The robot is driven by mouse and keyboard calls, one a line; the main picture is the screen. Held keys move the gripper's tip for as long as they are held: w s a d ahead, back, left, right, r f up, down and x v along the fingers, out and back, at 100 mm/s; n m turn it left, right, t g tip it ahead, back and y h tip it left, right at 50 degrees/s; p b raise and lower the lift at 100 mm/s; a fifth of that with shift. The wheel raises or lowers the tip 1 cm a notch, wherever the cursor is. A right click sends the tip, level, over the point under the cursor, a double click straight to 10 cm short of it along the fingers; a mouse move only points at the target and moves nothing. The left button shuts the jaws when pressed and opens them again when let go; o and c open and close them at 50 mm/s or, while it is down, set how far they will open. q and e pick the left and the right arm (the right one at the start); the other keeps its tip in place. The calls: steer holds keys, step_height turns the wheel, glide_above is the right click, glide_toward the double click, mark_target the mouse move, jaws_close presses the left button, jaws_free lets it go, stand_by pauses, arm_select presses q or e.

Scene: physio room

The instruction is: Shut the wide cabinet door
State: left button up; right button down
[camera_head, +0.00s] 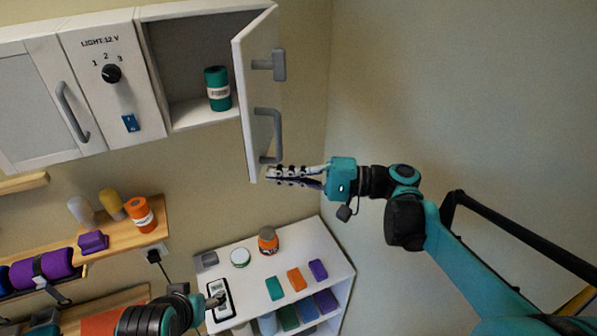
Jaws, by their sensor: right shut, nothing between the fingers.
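The wide cabinet door (250,105) is white with a grey bar handle and stands swung open at the right side of the wall cabinet (163,50). The open compartment shows a teal roll with a pale label (217,89). My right gripper (270,175) is shut and empty, with its fingertips at the lower edge of the door, near the bottom of the handle (268,137). I cannot tell whether they touch. My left gripper (217,300) is low in the view, over the white shelf unit; its jaw state is unclear.
The white shelf unit (325,258) below holds a jar, a tin, coloured blocks and a dark-framed device (221,299). A wooden shelf (120,238) with bottles and purple rolls is at left. The wall at right is bare.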

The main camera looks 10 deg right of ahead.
arm_select(q)
steer(key=shift+r, duration=0.1)
arm_select(e)
steer(key=shift+w+a, duration=0.1)
steer(key=shift+a, duration=0.3)
